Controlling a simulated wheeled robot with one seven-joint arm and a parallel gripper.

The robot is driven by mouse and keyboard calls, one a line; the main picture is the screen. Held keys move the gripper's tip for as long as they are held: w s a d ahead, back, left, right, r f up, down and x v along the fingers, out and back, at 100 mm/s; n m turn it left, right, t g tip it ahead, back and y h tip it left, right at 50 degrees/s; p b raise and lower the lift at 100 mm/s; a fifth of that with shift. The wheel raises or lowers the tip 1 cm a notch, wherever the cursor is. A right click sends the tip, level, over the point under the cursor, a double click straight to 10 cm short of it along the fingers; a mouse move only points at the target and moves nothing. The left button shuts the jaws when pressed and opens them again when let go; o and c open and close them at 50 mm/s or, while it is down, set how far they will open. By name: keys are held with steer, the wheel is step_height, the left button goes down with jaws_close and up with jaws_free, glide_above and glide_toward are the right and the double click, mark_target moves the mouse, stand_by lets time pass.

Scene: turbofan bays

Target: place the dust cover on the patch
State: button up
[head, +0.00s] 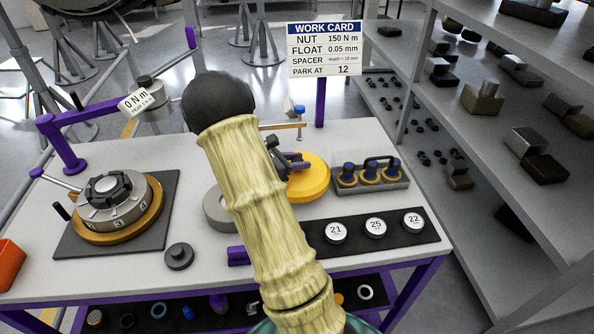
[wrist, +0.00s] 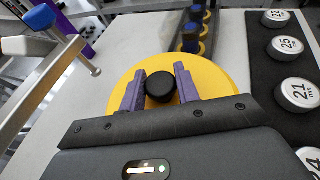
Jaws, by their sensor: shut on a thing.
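The dust cover, a yellow disc (head: 316,180) with a round black knob, is right of centre in the head view. It also shows in the wrist view (wrist: 225,88), with its knob (wrist: 160,87) between the purple fingers. My gripper (wrist: 161,90) is shut on that knob; in the head view my gripper (head: 290,162) is partly hidden behind my arm. I cannot tell whether the cover rests on the table or hangs just above it. I cannot make out which surface is the patch.
A black mat (head: 399,241) with white-topped numbered discs lies at the right front, below a tray (head: 344,187) of blue-topped pegs. A grey ring (head: 214,212) sits partly behind my arm. Shelves stand right.

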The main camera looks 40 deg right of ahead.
steer(key=shift+f, duration=1.85)
steer(key=shift+f, duration=0.1)
steer(key=o, duration=1)
steer(key=shift+a, duration=0.15)
steer(key=v, duration=1.1)
steer(key=shift+w+a+r+b, duration=0.1)
steer(key=shift+a+r+b, duration=0.15)
steer(key=shift+a+b, duration=0.1)
